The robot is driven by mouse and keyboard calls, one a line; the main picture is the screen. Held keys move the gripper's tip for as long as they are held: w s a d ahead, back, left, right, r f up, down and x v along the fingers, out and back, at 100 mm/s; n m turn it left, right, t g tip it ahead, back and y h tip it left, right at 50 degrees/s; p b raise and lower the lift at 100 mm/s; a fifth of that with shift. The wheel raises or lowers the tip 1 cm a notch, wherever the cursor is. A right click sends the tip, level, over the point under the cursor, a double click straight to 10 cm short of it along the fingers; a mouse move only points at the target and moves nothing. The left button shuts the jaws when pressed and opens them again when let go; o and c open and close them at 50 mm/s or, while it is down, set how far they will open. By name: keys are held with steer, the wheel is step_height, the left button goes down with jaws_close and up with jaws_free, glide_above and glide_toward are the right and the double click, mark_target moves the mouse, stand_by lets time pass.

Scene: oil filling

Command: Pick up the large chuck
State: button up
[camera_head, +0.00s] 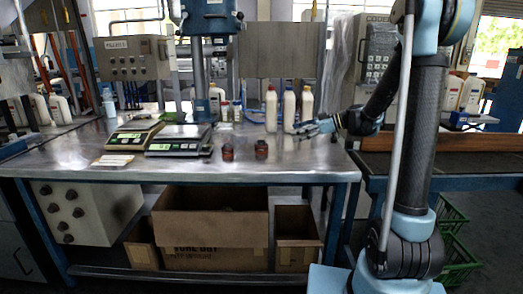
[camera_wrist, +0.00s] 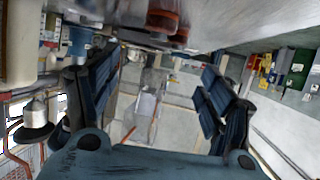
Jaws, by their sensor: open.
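Two small reddish-brown cylindrical pieces stand upright near the front edge of the metal table: a left one (camera_head: 228,152) and a right one (camera_head: 262,149). They look like chucks; they are close in size, and I cannot tell which is the large one. My gripper (camera_head: 315,128) is above the table to the right of both, pointing left. In the wrist view my gripper (camera_wrist: 155,92) has its two dark fingers wide apart with nothing between them. Reddish-brown chuck shapes (camera_wrist: 165,20) show at the top of that view, overlapping and beyond the fingertips.
Three bottles (camera_head: 289,109) stand behind my gripper. Two scales (camera_head: 178,140) sit left of the chucks, below a blue drill-like machine (camera_head: 208,18). Cardboard boxes (camera_head: 210,222) lie under the table (camera_head: 300,169). The tabletop between chucks and gripper is clear.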

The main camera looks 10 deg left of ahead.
mark_target(263, 141)
steer(key=x, duration=1.1)
steer(key=shift+s+a+f, duration=0.1)
steer(key=shift+a, duration=0.2)
steer(key=shift+x, duration=2.6)
steer(key=shift+w, duration=0.2)
steer(key=shift+c, duration=0.3)
steer(key=c, duration=1.4)
